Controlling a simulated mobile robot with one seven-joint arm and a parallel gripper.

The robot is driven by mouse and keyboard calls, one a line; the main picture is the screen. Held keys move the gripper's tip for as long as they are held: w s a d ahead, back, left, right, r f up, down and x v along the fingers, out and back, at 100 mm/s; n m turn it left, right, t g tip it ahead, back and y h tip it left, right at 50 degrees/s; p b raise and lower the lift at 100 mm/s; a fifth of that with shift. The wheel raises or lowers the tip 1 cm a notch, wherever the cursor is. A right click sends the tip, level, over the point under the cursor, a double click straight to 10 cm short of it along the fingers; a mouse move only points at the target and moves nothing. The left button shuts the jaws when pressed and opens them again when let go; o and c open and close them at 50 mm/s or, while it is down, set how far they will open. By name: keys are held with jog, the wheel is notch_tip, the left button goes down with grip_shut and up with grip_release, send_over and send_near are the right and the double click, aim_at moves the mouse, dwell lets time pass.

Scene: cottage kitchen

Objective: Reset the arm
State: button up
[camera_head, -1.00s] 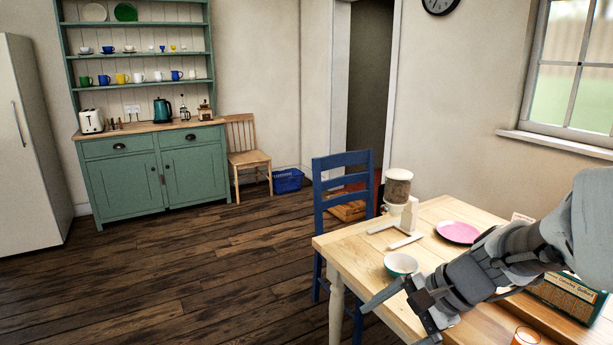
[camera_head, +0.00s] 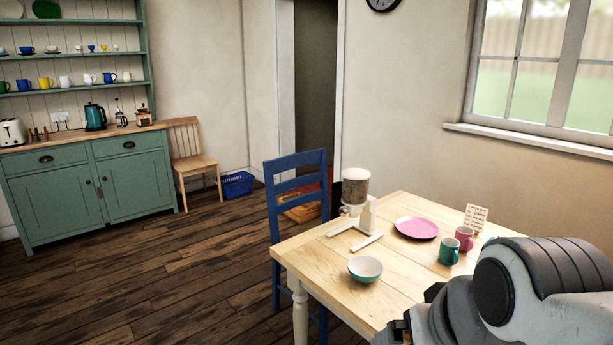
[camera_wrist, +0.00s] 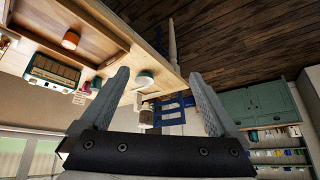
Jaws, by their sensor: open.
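My gripper (camera_wrist: 160,108) is open and empty in the wrist view, its two fingers spread wide with the room showing upside down between them. In the head view my folded arm fills the lower right, in front of the table's near right part. Only a dark part of the hand shows there near the bottom edge, and the fingertips are out of sight. In the wrist view a teal and white bowl (camera_wrist: 145,78) on the table shows between the fingers, apart from them.
The wooden table (camera_head: 312,262) carries a bowl (camera_head: 365,268), cereal dispenser (camera_head: 355,188), pink plate (camera_head: 416,227), green mug (camera_head: 449,251), pink mug (camera_head: 464,238) and card (camera_head: 476,217). A blue chair (camera_head: 284,205) stands at its left. The floor (camera_head: 170,270) at left is clear. A radio (camera_wrist: 52,70) shows in the wrist view.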

jog(key=s+d+f+g, duration=0.1)
jog(key=s+f, duration=0.2)
jog(key=f, duration=0.2)
notch_tip(320, 180, up, 12)
jog(key=p, duration=1.1)
jog(key=shift+f, duration=0.2)
